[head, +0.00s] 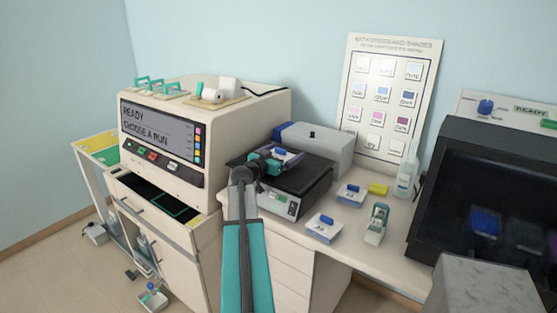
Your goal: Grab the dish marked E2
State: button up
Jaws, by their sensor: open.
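Several small white dishes with blue contents or handles are in view. One dish (324,229) sits near the counter's front edge and another (350,194) lies behind it. A further dish-like item with blue and white parts (290,157) is on the black-topped device, right at my gripper (272,161). Another dish (151,297) is on the floor at lower left. The markings are too small to read, so I cannot tell which is E2. My gripper is open above the black top; its fingers are small and partly merge with the item there.
The black-topped device (283,203) stands on the counter before a grey box (318,148). A yellow block (378,188), a small green-and-white holder (376,224) and a clear bottle (407,174) stand to the right. A large white machine (205,120) is left; a dark cabinet (490,200) is right.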

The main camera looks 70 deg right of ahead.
dwell(0.4)
jog(key=c, duration=1.3)
jog(key=shift+r, duration=0.15)
